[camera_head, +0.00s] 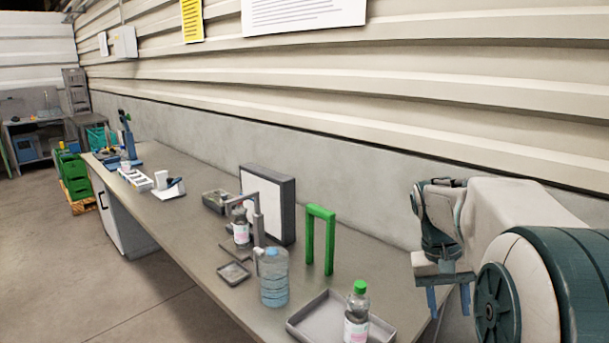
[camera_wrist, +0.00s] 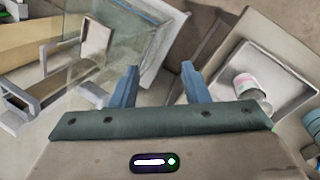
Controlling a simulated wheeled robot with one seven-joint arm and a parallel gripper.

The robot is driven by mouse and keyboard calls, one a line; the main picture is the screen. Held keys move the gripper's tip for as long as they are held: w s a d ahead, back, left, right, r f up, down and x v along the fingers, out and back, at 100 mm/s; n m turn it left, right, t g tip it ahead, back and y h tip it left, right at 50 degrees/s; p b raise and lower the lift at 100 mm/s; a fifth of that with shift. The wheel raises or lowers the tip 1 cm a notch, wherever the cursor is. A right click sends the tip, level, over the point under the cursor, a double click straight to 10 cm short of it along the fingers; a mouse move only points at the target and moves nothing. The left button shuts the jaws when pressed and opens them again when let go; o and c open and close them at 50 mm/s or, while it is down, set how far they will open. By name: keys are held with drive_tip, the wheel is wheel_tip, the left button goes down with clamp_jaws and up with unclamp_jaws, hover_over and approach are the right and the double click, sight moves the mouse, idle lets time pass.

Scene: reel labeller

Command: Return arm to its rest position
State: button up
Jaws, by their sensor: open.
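My gripper (camera_head: 448,299) hangs at the right of the head view, with two blue fingers pointing down and apart. It is above the right end of the bench, and nothing shows between the fingers. In the wrist view my gripper (camera_wrist: 160,68) also shows empty, with its fingers spread. My pale and dark green arm fills the lower right of the head view.
A bottle with a green cap (camera_head: 356,315) stands in a grey tray (camera_head: 312,322) on the bench (camera_head: 205,239). A large clear bottle (camera_head: 273,280), a green frame (camera_head: 330,242) and a dark-framed white panel (camera_head: 285,208) stand nearby. A ribbed wall (camera_head: 330,95) rises behind.

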drive_tip(key=s+a+f+n+t+y, duration=0.1)
drive_tip(key=s+a+t, duration=0.1)
drive_tip(key=s+a, duration=0.4)
drive_tip(key=s+a+f+n+t+y, duration=0.1)
drive_tip(key=s+a+f+t, duration=0.1)
drive_tip(key=s+a, duration=0.3)
drive_tip(key=s+t, duration=0.1)
drive_tip(key=s, duration=0.2)
drive_tip(key=shift+a+f+n+y, duration=0.3)
drive_tip(key=shift+a, duration=0.1)
drive_tip(key=shift+c, duration=0.6)
drive_tip(key=shift+d, duration=0.15)
